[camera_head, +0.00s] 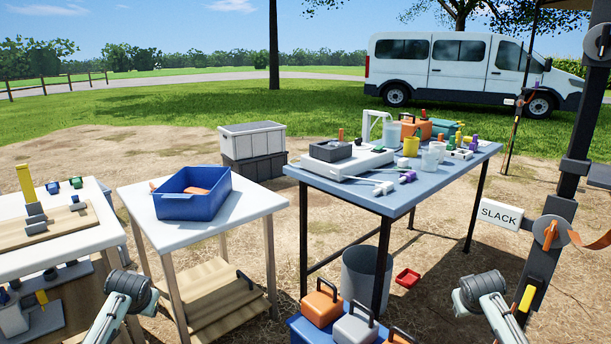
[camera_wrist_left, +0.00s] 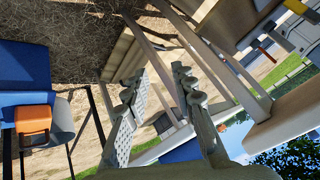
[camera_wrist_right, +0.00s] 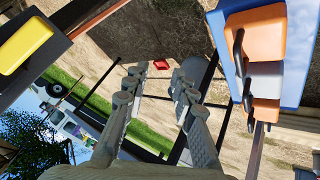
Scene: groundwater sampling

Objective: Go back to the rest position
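My left gripper (camera_wrist_left: 157,80) shows in the left wrist view with its two fingers apart. It is open, with nothing between the fingertips. My right gripper (camera_wrist_right: 156,80) shows in the right wrist view, also with its fingers apart and empty. Neither gripper touches anything that I can see. In the head view only parts of my two arms show along the bottom edge, one at the lower left and one at the lower right. The fingers are not in that view.
A white table (camera_head: 241,207) holds a blue bin (camera_head: 188,207). A blue-grey table (camera_head: 428,184) carries instruments and bottles. Orange and grey cases (camera_head: 321,305) sit low in front. A post with a SLACK sign (camera_head: 499,214) stands at right. A red tray (camera_head: 407,278) lies on the ground.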

